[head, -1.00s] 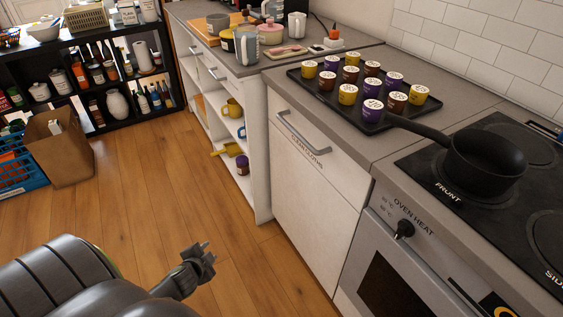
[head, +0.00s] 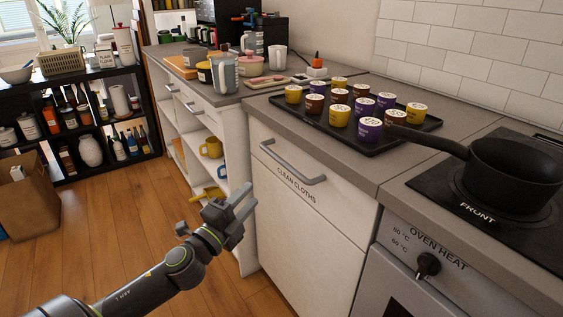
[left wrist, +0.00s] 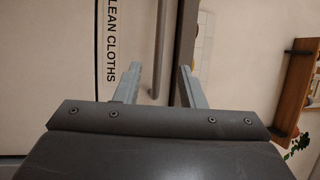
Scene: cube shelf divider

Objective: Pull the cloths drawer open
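The white cloths drawer (head: 340,207) is shut under the counter, with the words CLEAN CLOTHS on its front. Its grey bar handle (head: 292,166) runs along the upper part of the front. My left gripper (head: 243,198) is open and empty, to the left of and a little below the handle in the head view. In the left wrist view the handle (left wrist: 161,50) shows between the two spread fingers (left wrist: 160,69), which look apart from it. The label also shows there at the left (left wrist: 113,42). My right gripper is out of view.
A black tray (head: 368,148) of several cups stands on the counter above the drawer. A black pan (head: 510,170) sits on the hob, its handle pointing left. The oven (head: 400,280) adjoins the drawer on the right. Open white shelves (head: 240,225) are on the left.

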